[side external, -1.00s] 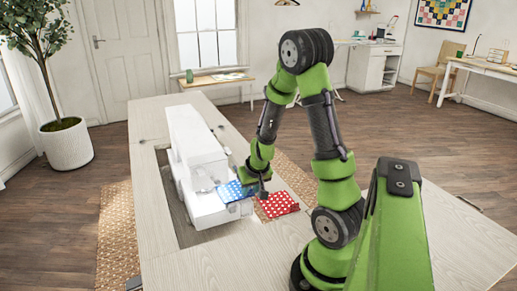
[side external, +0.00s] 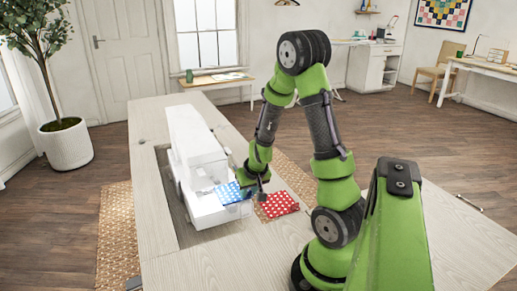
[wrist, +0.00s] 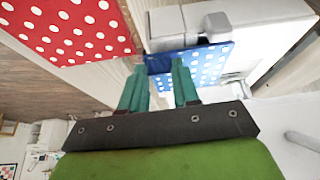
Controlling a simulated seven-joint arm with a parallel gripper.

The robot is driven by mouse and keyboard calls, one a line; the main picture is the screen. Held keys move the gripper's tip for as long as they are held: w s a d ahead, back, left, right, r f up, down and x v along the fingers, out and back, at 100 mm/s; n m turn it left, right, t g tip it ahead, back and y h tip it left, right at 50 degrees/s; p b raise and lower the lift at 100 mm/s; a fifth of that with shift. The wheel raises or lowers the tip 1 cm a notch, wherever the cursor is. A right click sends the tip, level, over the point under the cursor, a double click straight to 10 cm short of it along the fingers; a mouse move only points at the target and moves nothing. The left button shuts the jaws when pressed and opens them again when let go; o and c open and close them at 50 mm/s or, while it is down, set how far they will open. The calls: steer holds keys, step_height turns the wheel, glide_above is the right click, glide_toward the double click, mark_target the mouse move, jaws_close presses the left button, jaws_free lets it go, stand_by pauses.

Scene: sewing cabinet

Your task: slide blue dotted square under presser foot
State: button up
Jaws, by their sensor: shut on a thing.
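The blue dotted square (side external: 228,192) lies partly on the white sewing machine's (side external: 200,160) bed; it also shows in the wrist view (wrist: 205,66). My gripper (side external: 262,188) is at the square's right edge. In the wrist view my gripper (wrist: 160,75) has its two green fingers at the square's near edge and is shut on it. The presser foot cannot be made out clearly; a grey part of the machine (wrist: 205,25) stands just beyond the square. Whether the cloth is beneath the foot cannot be told.
A red dotted square (side external: 278,204) lies on the cabinet top right of my gripper and shows large in the wrist view (wrist: 70,30). The cabinet top (side external: 200,268) is bare in front. The machine sits in a recess.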

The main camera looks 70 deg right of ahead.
steer(key=shift+w+a, duration=0.65)
steer(key=shift+w+a, duration=0.1)
steer(key=shift+w+a, duration=0.4)
steer(key=shift+a, duration=0.05)
stand_by(0.6)
steer(key=o, duration=1)
steer(key=shift+c, duration=0.2)
